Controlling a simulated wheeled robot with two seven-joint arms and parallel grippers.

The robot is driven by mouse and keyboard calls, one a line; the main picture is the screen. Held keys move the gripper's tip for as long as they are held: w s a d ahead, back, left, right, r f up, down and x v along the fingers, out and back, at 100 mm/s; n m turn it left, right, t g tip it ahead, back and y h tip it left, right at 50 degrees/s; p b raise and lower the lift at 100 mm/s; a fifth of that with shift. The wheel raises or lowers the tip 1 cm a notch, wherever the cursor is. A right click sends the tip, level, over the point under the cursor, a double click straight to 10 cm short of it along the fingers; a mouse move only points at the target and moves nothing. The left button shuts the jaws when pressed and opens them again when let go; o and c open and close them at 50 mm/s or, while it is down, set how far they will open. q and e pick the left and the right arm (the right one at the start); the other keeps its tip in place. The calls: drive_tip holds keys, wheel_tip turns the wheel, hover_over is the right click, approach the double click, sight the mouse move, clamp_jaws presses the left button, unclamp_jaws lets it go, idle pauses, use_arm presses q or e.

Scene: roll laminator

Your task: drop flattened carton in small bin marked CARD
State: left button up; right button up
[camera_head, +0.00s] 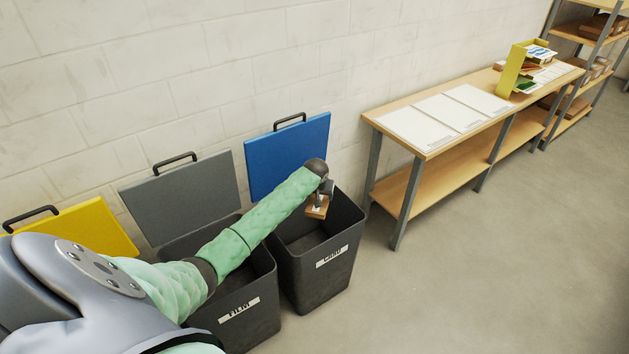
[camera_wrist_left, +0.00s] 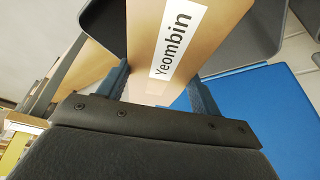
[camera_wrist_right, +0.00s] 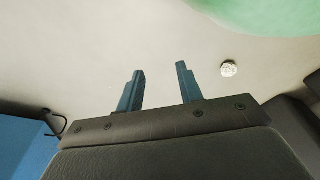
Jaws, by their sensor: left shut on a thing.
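The flattened carton (camera_head: 317,207) is brown and small in the head view, held over the open mouth of the CARD bin. In the left wrist view the carton (camera_wrist_left: 185,45) fills the space between the fingers and bears a white label reading "Yeombin". My left gripper (camera_head: 325,190) is shut on it; its fingers (camera_wrist_left: 160,88) press on both sides. The dark CARD bin (camera_head: 322,262) stands open, its blue lid (camera_head: 287,155) raised against the wall. My right gripper (camera_wrist_right: 158,88) shows only in its wrist view, with its fingers apart and nothing between them.
A dark bin marked FILM (camera_head: 245,325) stands left of the CARD bin, with a grey lid (camera_head: 180,198) raised. A yellow lid (camera_head: 85,225) is further left. A wooden workbench (camera_head: 420,185) with white sheets stands to the right. The floor (camera_head: 480,280) in front of it is clear.

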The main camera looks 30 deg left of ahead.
use_arm(q)
drive_tip(key=a, duration=0.1)
drive_tip(key=w+a, duration=0.1)
drive_tip(key=a+r+p, duration=0.1)
drive_tip(key=shift+w+a, duration=0.15)
drive_tip(key=shift+w, duration=0.15)
drive_tip(key=shift+a+n, duration=0.1)
drive_tip(key=shift+n, duration=0.2)
use_arm(e)
drive_tip(key=s+d+f, duration=0.2)
drive_tip(key=s+f, duration=0.1)
use_arm(q)
drive_tip(key=shift+f+b, duration=0.45)
wheel_tip(320, 180, down, 2)
drive_tip(key=shift+b, duration=0.95)
wheel_tip(320, 180, down, 4)
drive_tip(key=b, duration=0.3)
drive_tip(key=shift+r, duration=0.25)
drive_tip(key=shift+f+b, duration=0.3)
drive_tip(key=shift+b, duration=0.2)
use_arm(e)
drive_tip(key=w+a+r, duration=0.5)
drive_tip(key=w+r, duration=0.1)
drive_tip(key=r, duration=0.5)
drive_tip(key=shift+w+r+g, duration=0.3)
drive_tip(key=shift+r, duration=0.05)
use_arm(q)
drive_tip(key=o, duration=1.1)
drive_tip(key=shift+c, duration=0.2)
